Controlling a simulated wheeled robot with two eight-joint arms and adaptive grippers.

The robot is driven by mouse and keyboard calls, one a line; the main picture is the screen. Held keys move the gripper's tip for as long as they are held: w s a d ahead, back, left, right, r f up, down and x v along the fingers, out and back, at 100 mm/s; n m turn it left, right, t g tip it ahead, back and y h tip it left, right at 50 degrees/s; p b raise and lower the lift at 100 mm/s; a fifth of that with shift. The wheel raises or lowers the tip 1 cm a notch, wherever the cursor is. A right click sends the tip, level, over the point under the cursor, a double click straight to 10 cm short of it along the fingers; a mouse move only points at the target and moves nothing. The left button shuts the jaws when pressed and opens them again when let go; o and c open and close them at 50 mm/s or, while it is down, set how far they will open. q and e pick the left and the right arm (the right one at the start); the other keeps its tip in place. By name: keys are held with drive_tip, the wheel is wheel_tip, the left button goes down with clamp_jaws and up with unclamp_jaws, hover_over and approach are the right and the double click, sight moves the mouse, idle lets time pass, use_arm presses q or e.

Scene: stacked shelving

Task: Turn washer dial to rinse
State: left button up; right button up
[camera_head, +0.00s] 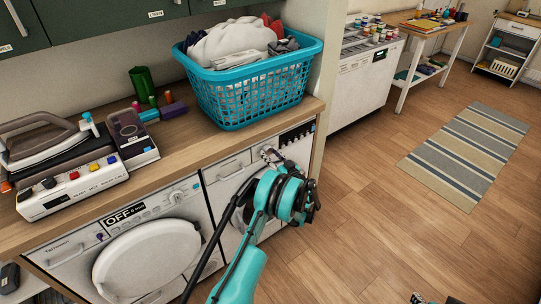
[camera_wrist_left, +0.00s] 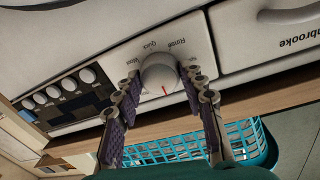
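The washer dial (camera_wrist_left: 160,73) is a round grey knob on a white panel in the left wrist view, which shows it upside down. Its red mark points to the bottom of that picture, away from the printed words "Rinse" and "Quick". My left gripper (camera_wrist_left: 163,84) is open, with one finger on each side of the dial; I cannot tell whether they touch it. In the head view my left gripper (camera_head: 271,156) is at the front panel of the right-hand washer (camera_head: 228,168) and hides the dial. Dark parts at the bottom edge may be my right gripper (camera_head: 434,299).
A teal laundry basket (camera_head: 255,97) full of clothes stands on the wooden counter (camera_head: 190,135) above the washer. Another machine (camera_head: 75,262) stands to its left. An iron station (camera_head: 75,188) is on the counter. The floor to the right is clear up to a striped rug (camera_head: 470,150).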

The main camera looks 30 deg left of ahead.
use_arm(q)
drive_tip(key=c, duration=0.3)
